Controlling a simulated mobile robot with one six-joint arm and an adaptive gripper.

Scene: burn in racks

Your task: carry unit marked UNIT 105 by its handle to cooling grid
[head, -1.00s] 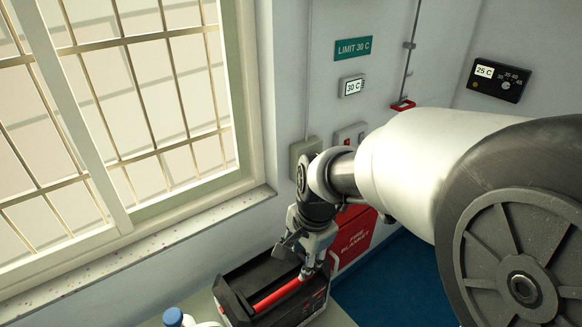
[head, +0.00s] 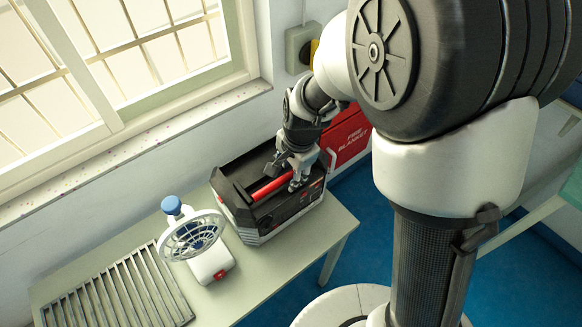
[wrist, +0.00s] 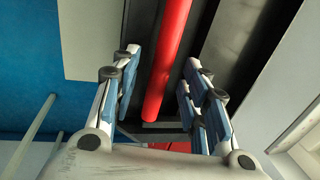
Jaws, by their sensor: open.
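A black and grey unit (head: 235,207) with a red bar handle (head: 271,186) stands on the right part of a pale table; I cannot read its marking. My gripper (head: 286,174) is at the handle, over the unit's top. In the wrist view the red handle (wrist: 168,65) runs between the open fingers of my gripper (wrist: 160,90), with gaps on both sides. The cooling grid, a slatted metal rack (head: 118,297), lies bare at the table's left end.
A white fan (head: 193,236) with a blue knob stands between the unit and the grid. A window sill (head: 130,155) runs behind the table (head: 270,265).

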